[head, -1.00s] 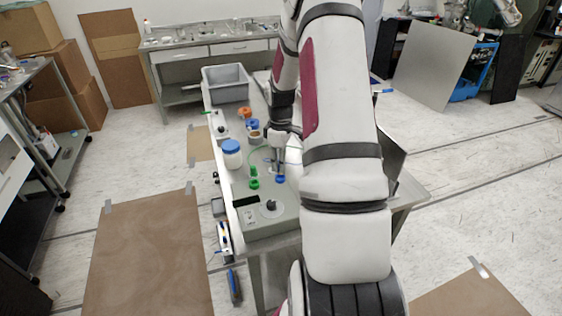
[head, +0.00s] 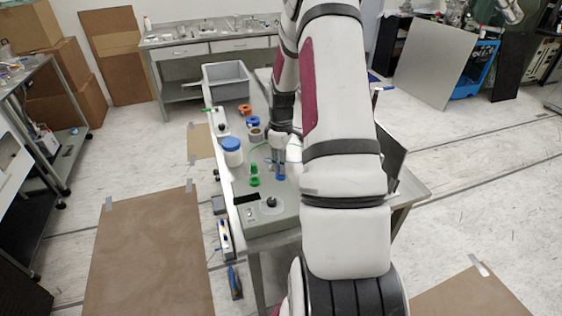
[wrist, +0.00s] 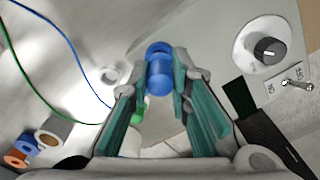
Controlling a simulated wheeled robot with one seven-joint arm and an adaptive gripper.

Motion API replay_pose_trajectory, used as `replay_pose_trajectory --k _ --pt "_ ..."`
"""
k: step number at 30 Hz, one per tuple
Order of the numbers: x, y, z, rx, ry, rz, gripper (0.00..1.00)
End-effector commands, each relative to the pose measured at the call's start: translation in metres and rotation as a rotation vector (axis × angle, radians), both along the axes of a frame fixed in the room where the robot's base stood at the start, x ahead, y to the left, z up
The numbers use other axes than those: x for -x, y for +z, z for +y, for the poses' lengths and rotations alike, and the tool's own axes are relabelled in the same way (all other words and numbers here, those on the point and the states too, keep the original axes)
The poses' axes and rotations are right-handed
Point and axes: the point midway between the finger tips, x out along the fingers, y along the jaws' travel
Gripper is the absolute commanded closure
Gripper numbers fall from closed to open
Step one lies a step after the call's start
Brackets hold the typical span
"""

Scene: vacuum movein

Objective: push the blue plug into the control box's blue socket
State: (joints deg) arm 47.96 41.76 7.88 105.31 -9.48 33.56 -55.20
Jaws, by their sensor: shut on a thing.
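The blue plug (wrist: 158,80) is between my gripper's fingertips (wrist: 160,88) in the wrist view, and the fingers are shut on it. A rounded blue part (wrist: 158,49) shows at its far end. I cannot tell whether this is the blue socket or how deep the plug sits. In the head view, my gripper (head: 279,168) points down over the grey control box (head: 262,216), near its back edge, with blue (head: 281,178) at the fingertips. The box's dark knob also shows in the wrist view (wrist: 268,48).
A green fitting (head: 254,175) stands just left of my gripper. A white jar with a blue lid (head: 232,152) stands behind it, and blue and orange rolls lie farther back near a grey bin (head: 226,83). Blue and green cables (wrist: 62,30) curve at the left in the wrist view.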

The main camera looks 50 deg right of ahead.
Motion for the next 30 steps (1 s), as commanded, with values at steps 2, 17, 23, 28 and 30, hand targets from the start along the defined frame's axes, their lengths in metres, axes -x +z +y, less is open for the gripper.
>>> replay_pose_trajectory --k 2,17,23,28,30 --pt "0.0 0.0 0.0 0.0 0.0 0.0 1.0" --pt "0.0 -0.0029 0.0 0.0 0.0 0.0 1.0" --pt "-0.0001 -0.0083 -0.0001 0.0 0.0 0.0 1.0" --pt "-0.0003 -0.0099 -0.0002 0.0 0.0 0.0 1.0" --pt "-0.0003 -0.0098 -0.0002 0.0 0.0 0.0 1.0"
